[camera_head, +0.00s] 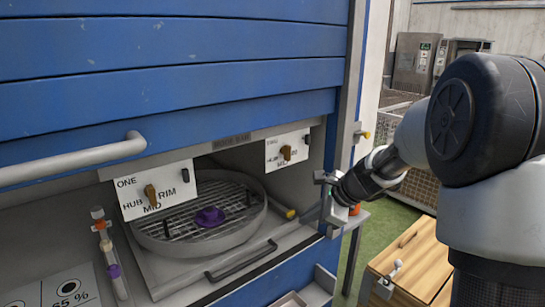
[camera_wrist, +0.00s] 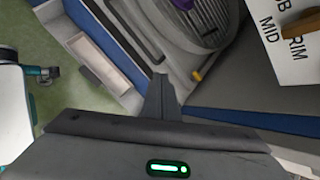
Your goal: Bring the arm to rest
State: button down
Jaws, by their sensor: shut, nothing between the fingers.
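My gripper (camera_head: 338,196) is at the right of the blue cabinet's opening in the head view, close to the cabinet's right post. In the wrist view my gripper (camera_wrist: 161,80) shows its fingers together, with nothing between them. The fingers point toward the cabinet's front edge, and I cannot tell whether they touch anything. My arm reaches in from the right of the head view. The round turntable (camera_head: 152,240) sits in the opening with a purple piece (camera_head: 209,216) on its grate. Part of the turntable (camera_wrist: 185,42) also shows in the wrist view.
The blue slatted shutter (camera_head: 180,60) is above the opening, with a grey bar handle (camera_head: 75,160). A white sign (camera_head: 157,190) reading ONE, HUB, MID, RIM has a brown pointer. A wooden box (camera_head: 405,262) stands on green floor (camera_head: 385,232) at the lower right.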

jog(key=s+a+r+n+h, duration=0.1)
jog(key=s+r+n, duration=0.25)
jog(key=s, duration=0.25)
jog(key=s+r+n+g+h, duration=0.1)
jog(key=s+r+n, duration=0.1)
jog(key=s+n, duration=0.3)
jog(key=s+a+r+n, duration=0.1)
jog(key=s+r+n, duration=0.2)
jog(key=s, duration=0.4)
jog(key=s+d+n+h, duration=0.35)
jog(key=s+n, duration=0.45)
jog(key=s, duration=0.6)
notch_tip(320, 180, up, 14)
jog(key=p, duration=1.3)
jog(key=shift+w+d+p, duration=0.15)
jog(key=shift+d+p, duration=0.2)
jog(key=shift+d, duration=0.05)
